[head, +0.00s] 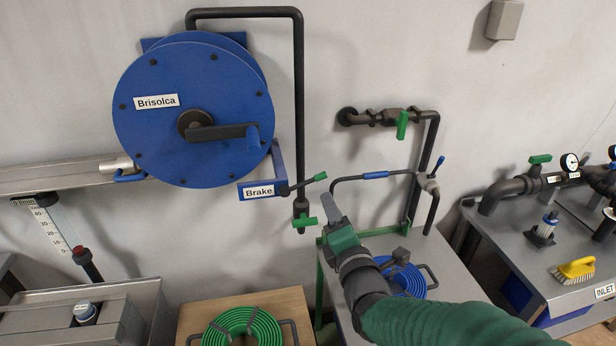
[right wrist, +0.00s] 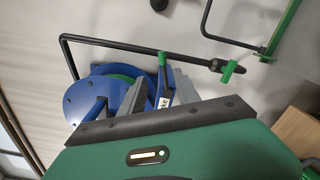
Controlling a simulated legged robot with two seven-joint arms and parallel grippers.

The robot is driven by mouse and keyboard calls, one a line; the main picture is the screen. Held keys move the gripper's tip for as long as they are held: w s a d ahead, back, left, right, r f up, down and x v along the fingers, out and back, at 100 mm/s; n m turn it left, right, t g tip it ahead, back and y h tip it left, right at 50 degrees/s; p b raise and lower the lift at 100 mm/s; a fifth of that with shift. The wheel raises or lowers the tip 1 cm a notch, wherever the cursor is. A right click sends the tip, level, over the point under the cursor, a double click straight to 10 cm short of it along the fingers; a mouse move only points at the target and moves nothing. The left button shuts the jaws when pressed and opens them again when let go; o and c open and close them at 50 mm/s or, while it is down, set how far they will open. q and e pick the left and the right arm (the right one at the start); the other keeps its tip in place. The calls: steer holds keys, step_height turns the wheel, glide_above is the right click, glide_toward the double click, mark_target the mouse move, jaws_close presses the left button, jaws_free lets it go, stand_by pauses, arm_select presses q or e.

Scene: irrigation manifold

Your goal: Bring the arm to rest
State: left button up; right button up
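My right arm comes in from the lower right in the head view. Its gripper (head: 329,202) is in front of the wall, close below the brake lever (head: 303,184) in the picture. In the right wrist view the two grey fingers of this gripper (right wrist: 156,78) stand apart with nothing held between them. The brake lever's green tip (right wrist: 162,60) shows beyond the gap, with no visible contact. The blue hose reel (head: 190,110), with its crank, is on the wall to the left. It also shows behind the left finger in the right wrist view (right wrist: 85,100). My left gripper is not in view.
A dark pipe (head: 299,90) runs down to a green-handled valve (head: 305,222) close to my gripper. A blue coiled hose (head: 408,281) lies on a stand partly behind my wrist. A green coiled hose (head: 240,325) is lower left. A bench with a yellow brush (head: 574,270) is right.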

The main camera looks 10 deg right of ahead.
steer(key=s+f+m+g+p, duration=0.1)
steer(key=s+f+m+g, duration=0.3)
steer(key=f+m, duration=0.3)
steer(key=s+f+m+g+p, duration=0.2)
steer(key=s+f+m+g, duration=0.25)
steer(key=f, duration=0.35)
steer(key=s+f+m+g, duration=0.3)
steer(key=s+m, duration=0.2)
steer(key=s, duration=0.1)
steer(key=s+d+f+m+g, duration=0.1)
steer(key=s+f+m+g, duration=0.2)
steer(key=s+m, duration=0.3)
steer(key=shift+s+d+f+g+y+p, duration=0.15)
steer(key=shift+s+f+g+y+p, duration=0.15)
steer(key=shift+s+g+p, duration=0.25)
